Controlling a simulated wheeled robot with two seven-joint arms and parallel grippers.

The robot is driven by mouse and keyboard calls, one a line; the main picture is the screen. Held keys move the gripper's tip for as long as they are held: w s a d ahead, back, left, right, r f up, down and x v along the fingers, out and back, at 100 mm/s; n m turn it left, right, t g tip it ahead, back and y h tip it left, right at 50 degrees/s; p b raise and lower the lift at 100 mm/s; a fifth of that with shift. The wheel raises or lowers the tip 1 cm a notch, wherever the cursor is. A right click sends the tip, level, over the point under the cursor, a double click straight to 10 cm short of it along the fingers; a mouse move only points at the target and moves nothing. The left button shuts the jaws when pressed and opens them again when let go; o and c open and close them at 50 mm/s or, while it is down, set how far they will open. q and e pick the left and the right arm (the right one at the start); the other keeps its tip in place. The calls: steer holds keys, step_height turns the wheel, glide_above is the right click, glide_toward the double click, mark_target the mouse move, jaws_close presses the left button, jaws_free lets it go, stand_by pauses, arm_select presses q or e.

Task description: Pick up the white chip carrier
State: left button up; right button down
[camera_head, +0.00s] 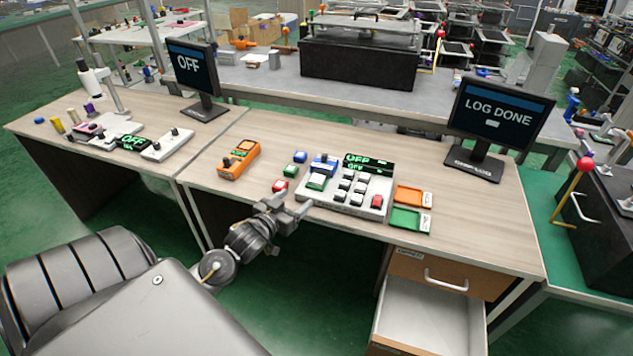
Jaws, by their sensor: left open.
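My left gripper (294,202) reaches in from the lower left to the front edge of the right-hand desk. It is open, its fingers beside the front left corner of a white test board (345,203). I see nothing between its fingers. The board carries several small pale blocks, a red block (377,202), a green display and, at its left, a pale piece with green edges (316,181) in front of a blue device (323,164). I cannot tell which pale piece is the white chip carrier. My right gripper is not in view.
An orange meter (239,160) lies farther left. Orange (412,197) and green (409,219) trays lie right. A monitor (498,116) stands behind. A drawer (425,318) hangs open below.

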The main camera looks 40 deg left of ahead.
mark_target(316, 179)
arm_select(q)
steer(key=x, duration=0.5)
steer(key=p+x, duration=0.1)
steer(key=x, duration=0.5)
steer(key=shift+r, duration=0.25)
steer(key=shift+c, duration=0.2)
steer(key=c, duration=1)
